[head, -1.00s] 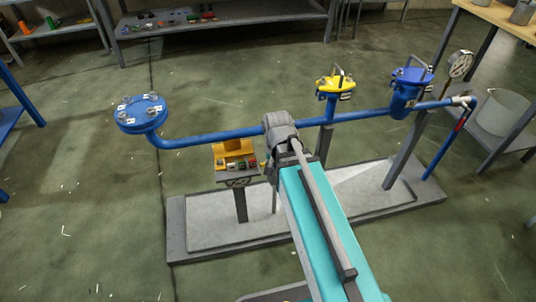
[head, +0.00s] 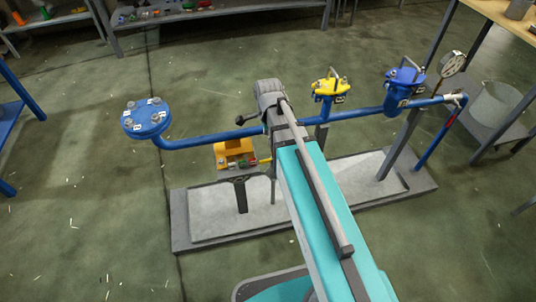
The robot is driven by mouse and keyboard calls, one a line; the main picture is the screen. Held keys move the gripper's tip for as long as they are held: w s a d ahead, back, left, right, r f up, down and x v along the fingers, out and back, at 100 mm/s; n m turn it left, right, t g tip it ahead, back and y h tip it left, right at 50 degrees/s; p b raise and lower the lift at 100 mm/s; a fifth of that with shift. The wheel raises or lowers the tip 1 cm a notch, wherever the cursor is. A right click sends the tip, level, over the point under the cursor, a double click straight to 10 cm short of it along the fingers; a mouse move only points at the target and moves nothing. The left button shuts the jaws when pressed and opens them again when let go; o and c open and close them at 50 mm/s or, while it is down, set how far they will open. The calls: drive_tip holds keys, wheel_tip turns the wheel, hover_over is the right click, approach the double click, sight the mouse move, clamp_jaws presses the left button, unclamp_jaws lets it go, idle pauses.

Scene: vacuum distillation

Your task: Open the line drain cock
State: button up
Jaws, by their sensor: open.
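A blue line pipe (head: 205,141) runs across the stand, from a blue flanged cap at left to a downward leg at right. No drain cock can be clearly made out. A small white fitting (head: 453,98) sits at the pipe's right end, and the leg below it has a red mark (head: 451,117). My teal arm reaches over the stand, and its grey wrist hides the middle of the pipe. A dark piece that appears to be part of my gripper (head: 243,119) sticks out left of the wrist, just above the pipe in the picture. My gripper is open; most of it is hidden.
A blue flanged cap (head: 147,118), a yellow-topped vessel (head: 331,88) and a blue-topped vessel (head: 405,77) stand along the line. A yellow box (head: 232,153) is below the pipe. A gauge (head: 452,64) stands at right.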

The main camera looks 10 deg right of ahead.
sight(269, 160)
drive_tip(key=shift+w+r+m, duration=0.2)
drive_tip(key=shift+r+m, duration=0.05)
drive_tip(key=shift+m, duration=0.15)
drive_tip(key=shift+f, duration=0.1)
wheel_tip(269, 160, down, 14)
drive_tip(key=b, duration=1.3)
drive_tip(key=shift+r+b, duration=0.2)
drive_tip(key=shift+b, duration=0.15)
idle(0.3)
clamp_jaws()
